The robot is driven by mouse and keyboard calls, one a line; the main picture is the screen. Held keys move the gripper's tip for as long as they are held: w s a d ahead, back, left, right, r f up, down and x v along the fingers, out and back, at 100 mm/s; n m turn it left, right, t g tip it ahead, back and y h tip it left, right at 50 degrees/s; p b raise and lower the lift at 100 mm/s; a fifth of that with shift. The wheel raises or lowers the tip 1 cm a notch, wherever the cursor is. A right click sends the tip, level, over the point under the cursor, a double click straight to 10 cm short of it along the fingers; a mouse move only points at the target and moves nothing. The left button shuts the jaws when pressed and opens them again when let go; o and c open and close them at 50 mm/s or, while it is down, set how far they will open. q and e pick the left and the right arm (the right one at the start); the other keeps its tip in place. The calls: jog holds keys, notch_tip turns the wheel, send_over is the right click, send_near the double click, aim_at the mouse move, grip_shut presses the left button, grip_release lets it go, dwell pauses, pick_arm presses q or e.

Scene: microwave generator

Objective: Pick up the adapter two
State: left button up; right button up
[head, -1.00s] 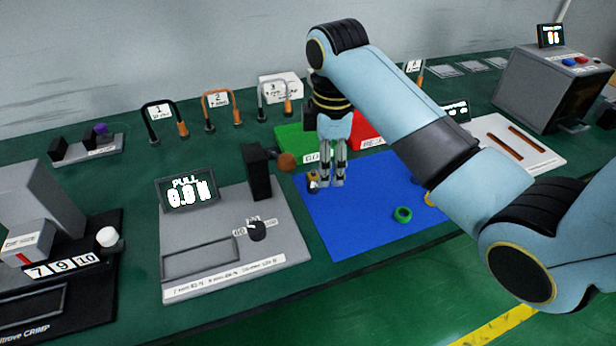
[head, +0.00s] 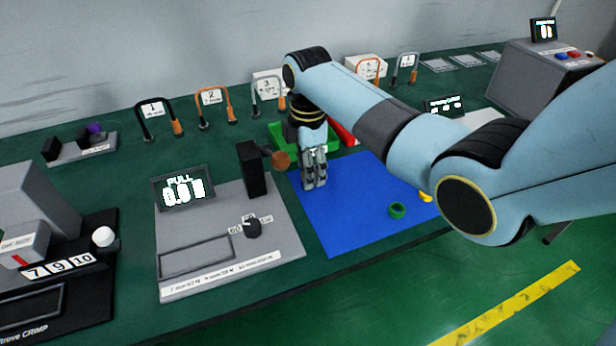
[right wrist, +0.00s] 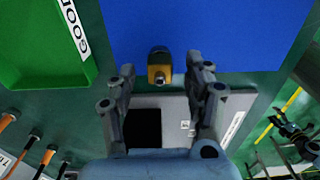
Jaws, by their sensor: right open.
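A small orange-yellow adapter with a metal end and a dark back (right wrist: 159,67) lies at the edge of the blue mat (head: 350,230) in the right wrist view. No label shows on it, so I cannot tell its number. My right gripper (head: 314,185) is open and points down over the mat's left part, hiding the adapter in the head view. In the right wrist view, the fingertips (right wrist: 161,80) stand to either side of the adapter, with gaps on both sides.
A green ring (head: 397,211) and a partly hidden yellow piece (head: 425,196) lie on the mat. The grey pull tester (head: 225,240) stands close left of it. The green GOOD bin (right wrist: 45,45) and a red bin (head: 342,133) are behind my gripper.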

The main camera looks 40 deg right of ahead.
jog(key=shift+f, duration=0.35)
grip_shut()
jog(key=shift+r, duration=0.1)
